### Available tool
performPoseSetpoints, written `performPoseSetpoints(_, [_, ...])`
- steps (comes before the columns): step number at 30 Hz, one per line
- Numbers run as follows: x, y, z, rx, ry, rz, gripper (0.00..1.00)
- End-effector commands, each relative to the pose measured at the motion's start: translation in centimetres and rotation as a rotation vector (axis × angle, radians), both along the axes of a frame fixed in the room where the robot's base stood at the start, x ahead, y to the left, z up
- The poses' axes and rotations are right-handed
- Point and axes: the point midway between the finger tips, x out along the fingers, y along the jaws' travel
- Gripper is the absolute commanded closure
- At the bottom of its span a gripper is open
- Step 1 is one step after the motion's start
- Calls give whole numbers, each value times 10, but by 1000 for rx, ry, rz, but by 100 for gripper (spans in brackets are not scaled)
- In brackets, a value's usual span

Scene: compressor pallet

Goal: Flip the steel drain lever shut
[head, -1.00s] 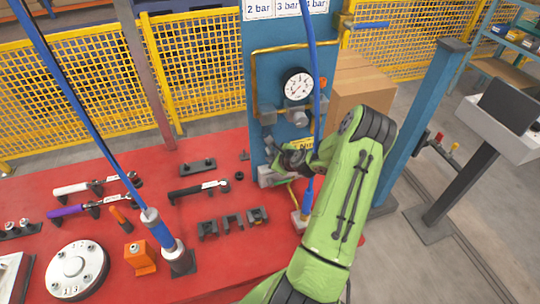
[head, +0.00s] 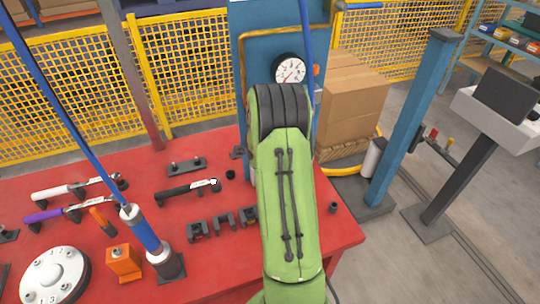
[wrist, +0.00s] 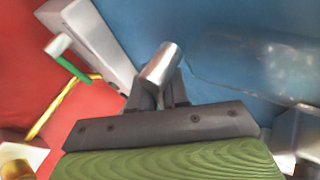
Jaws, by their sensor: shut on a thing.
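In the wrist view my gripper (wrist: 161,92) is closed around a short, bright steel cylinder, which looks like the end of the steel drain lever (wrist: 161,62). It sticks out tilted beyond the fingertips, against the blue panel (wrist: 235,50). The rest of the lever and its pivot are hidden, so I cannot tell its exact angle. In the head view my green arm covers the gripper and the lever; the blue panel (head: 240,60) rises behind it.
A pale grey block (wrist: 95,40) and a green-stemmed part (wrist: 72,67) are left of my fingers. A pressure gauge (head: 289,69) sits on the panel. The red table (head: 200,285) holds several tools and a blue-banded post (head: 145,237). A carton (head: 350,105) stands behind.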

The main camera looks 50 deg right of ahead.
Motion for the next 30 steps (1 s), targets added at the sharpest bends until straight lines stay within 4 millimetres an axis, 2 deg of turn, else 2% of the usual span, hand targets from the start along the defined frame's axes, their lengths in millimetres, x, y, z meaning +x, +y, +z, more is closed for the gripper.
performPoseSetpoints(9, [0,-1,2,-91,48,1,100])
performPoseSetpoints(24, [-1,-1,4,-103,59,1,100])
performPoseSetpoints(25, [-1,-1,4,-103,59,1,82])
performPoseSetpoints(26, [-1,-1,4,-103,59,1,79])
performPoseSetpoints(30, [-1,-1,4,-102,59,1,79])
